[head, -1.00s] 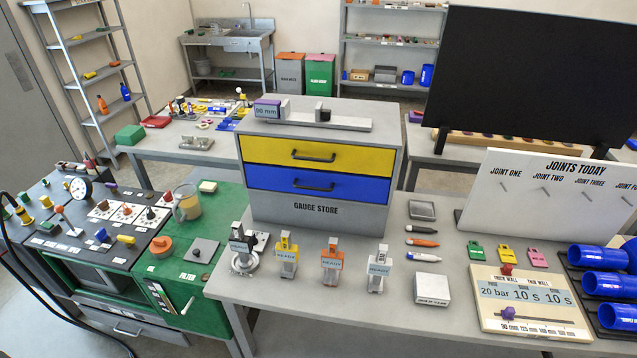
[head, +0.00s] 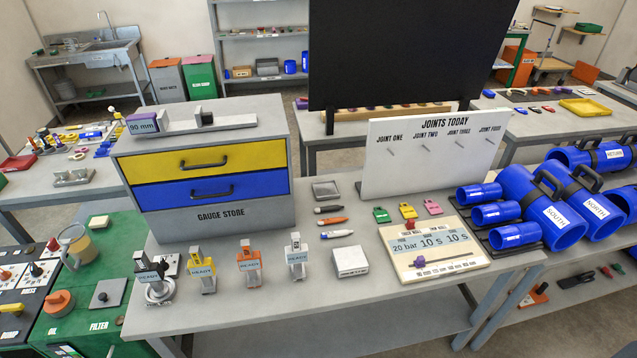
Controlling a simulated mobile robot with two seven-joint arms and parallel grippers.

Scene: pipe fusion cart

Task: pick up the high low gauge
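No thing in the head view carries a readable label naming it the high low gauge, so I cannot tell which it is. A grey gauge store (head: 240,224) with a yellow drawer (head: 180,163) and a blue drawer (head: 187,192) stands on the bench, both drawers shut. On its top lie a purple-and-grey block (head: 143,122) marked 90 mm and a grey rail device (head: 207,119). In front stand small tagged devices: a grey one (head: 157,287), a yellow one (head: 203,270), an orange one (head: 249,265) and a white one (head: 296,257). Neither gripper is in view.
A white box (head: 350,261), a grey tray (head: 326,191) and several pens (head: 331,220) lie mid-bench. A setting board (head: 440,265), a Joints Today board (head: 432,165) and blue pipes (head: 545,205) are to the right. The bench's front strip (head: 300,300) is clear.

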